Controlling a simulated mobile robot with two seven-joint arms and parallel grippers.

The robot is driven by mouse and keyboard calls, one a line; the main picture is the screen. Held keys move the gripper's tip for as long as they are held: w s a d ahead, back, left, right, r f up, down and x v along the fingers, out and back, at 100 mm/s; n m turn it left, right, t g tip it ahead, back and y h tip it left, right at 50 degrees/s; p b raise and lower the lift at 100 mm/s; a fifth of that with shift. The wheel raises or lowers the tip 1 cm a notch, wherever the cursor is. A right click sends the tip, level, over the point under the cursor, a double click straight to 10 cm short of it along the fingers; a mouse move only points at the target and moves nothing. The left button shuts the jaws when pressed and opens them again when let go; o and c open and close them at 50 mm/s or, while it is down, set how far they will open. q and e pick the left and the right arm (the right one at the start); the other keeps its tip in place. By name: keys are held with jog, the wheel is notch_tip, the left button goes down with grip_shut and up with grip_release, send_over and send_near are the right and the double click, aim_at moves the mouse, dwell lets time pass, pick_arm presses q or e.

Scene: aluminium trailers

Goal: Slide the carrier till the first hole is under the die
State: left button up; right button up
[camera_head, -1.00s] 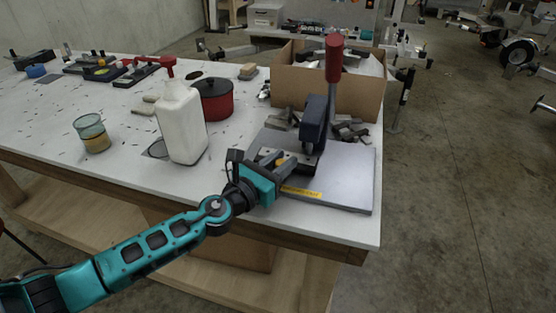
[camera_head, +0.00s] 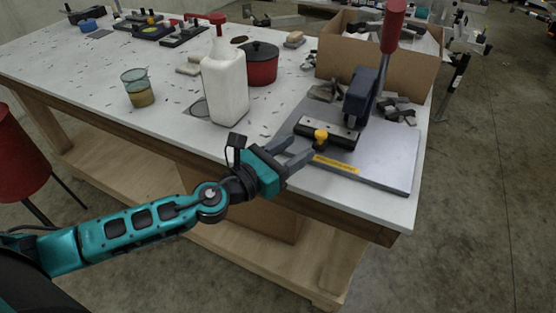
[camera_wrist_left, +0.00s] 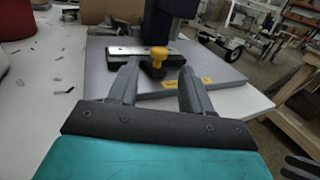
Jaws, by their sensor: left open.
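The carrier (camera_head: 333,131) is a dark block with a pale metal strip on top and a yellow knob (camera_head: 320,136) at its near side. It lies on the grey base plate (camera_head: 392,168) of a hand press (camera_head: 364,95) with a red handle. My left gripper (camera_head: 300,157) is open and empty, just short of the yellow knob. In the left wrist view the knob (camera_wrist_left: 158,54) stands beyond and between the two fingers.
A white bottle (camera_head: 226,84) stands left of the press, with a red pot (camera_head: 260,64) behind it. A cardboard box (camera_head: 335,58) and metal scraps (camera_head: 398,112) lie behind the press.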

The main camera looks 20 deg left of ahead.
pick_arm(q)
jog(key=v, duration=0.3)
jog(key=shift+s+a+f+b, duration=0.15)
jog(key=shift+s+b, duration=0.1)
jog(key=shift+b, duration=0.15)
jog(key=shift+s+a, duration=0.15)
jog(key=shift+s, duration=0.2)
